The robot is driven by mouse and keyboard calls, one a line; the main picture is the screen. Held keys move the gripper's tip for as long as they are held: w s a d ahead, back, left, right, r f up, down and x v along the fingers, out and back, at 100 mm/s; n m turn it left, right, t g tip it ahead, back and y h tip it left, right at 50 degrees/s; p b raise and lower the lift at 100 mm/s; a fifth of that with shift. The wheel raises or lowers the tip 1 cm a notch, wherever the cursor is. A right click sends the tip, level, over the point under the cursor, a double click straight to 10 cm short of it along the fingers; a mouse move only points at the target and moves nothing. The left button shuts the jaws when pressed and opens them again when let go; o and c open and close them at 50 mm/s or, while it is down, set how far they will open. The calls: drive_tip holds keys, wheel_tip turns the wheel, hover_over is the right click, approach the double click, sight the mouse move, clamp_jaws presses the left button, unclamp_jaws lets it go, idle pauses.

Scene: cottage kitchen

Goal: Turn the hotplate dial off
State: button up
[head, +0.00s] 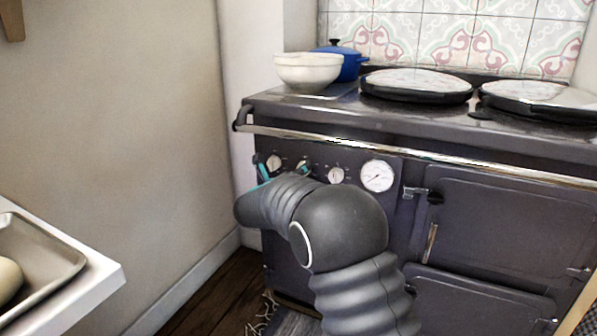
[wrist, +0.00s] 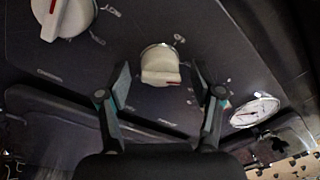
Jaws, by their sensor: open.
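A row of white round controls sits on the dark front panel of the range cooker. In the head view they include a left dial (head: 273,162) and another white control (head: 336,174). My gripper (head: 281,168) is in front of the left part of this panel, its fingers apart. In the wrist view my gripper (wrist: 160,78) is open, with a white dial (wrist: 160,66) between and just beyond its fingertips. The dial has a red mark and does not look gripped. Contact cannot be told. The panel markings are too small to read, so I cannot tell which is the hotplate dial.
A larger-looking white dial (wrist: 65,14) and a round gauge (wrist: 255,112) flank it in the wrist view. A chrome rail (head: 400,151) runs above the panel. A large gauge (head: 377,175) and oven doors (head: 500,215) lie to the right. A white bowl (head: 307,70) stands on top.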

drive_tip(key=shift+w+d, duration=0.1)
drive_tip(key=shift+w, duration=0.1)
drive_tip(key=c, duration=1.1)
drive_tip(key=shift+f+n+t+b, duration=0.2)
drive_tip(key=shift+n+b, duration=0.25)
drive_tip(key=shift+n, duration=2.6)
drive_tip(key=shift+f+n+t+b, duration=0.1)
drive_tip(key=shift+n+t+b, duration=0.25)
drive_tip(key=shift+n, duration=2.7)
